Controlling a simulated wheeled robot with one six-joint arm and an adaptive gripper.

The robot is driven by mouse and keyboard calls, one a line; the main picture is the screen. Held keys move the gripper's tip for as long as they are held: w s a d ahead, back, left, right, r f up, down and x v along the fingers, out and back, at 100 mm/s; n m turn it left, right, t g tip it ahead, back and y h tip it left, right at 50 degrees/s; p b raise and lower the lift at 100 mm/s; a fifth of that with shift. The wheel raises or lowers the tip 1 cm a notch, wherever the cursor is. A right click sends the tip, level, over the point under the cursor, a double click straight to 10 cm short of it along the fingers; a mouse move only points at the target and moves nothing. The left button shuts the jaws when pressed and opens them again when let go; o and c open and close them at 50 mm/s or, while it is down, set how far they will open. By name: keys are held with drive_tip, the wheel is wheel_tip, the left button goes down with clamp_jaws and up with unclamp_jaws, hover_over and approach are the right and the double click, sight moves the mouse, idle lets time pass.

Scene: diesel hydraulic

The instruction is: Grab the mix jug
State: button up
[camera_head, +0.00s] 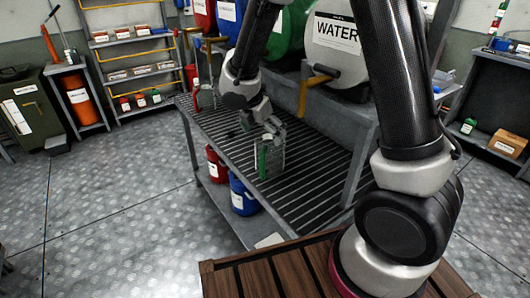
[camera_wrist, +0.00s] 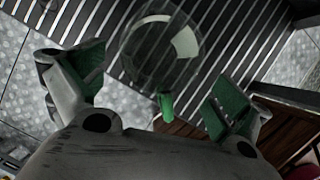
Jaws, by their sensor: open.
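The mix jug (camera_head: 271,158) is a clear jug with a green handle, standing on the slatted grey bench (camera_head: 222,128) near its front edge. My gripper (camera_head: 266,122) is directly above and beside it, at the jug's upper part. In the wrist view the clear round jug (camera_wrist: 163,45) lies ahead, with its green handle pointing toward my gripper (camera_wrist: 157,86). The two green-padded fingers are spread wide, one to each side of the handle. The fingers appear apart from the jug; I cannot tell the exact depth gap.
A large white WATER drum (camera_head: 338,40) and a green drum (camera_head: 287,35) stand behind the bench top. Another clear container (camera_head: 206,97) is at the bench's far left. Red (camera_head: 216,165) and blue (camera_head: 243,193) cans sit on the lower shelf. A wooden slatted surface (camera_head: 250,279) is in front.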

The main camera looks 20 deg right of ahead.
sight(268, 158)
drive_tip(key=x, duration=0.7)
drive_tip(key=shift+w+f, duration=0.15)
drive_tip(key=shift+f, duration=0.2)
drive_tip(key=shift+c, duration=0.4)
drive_tip(key=c, duration=0.7)
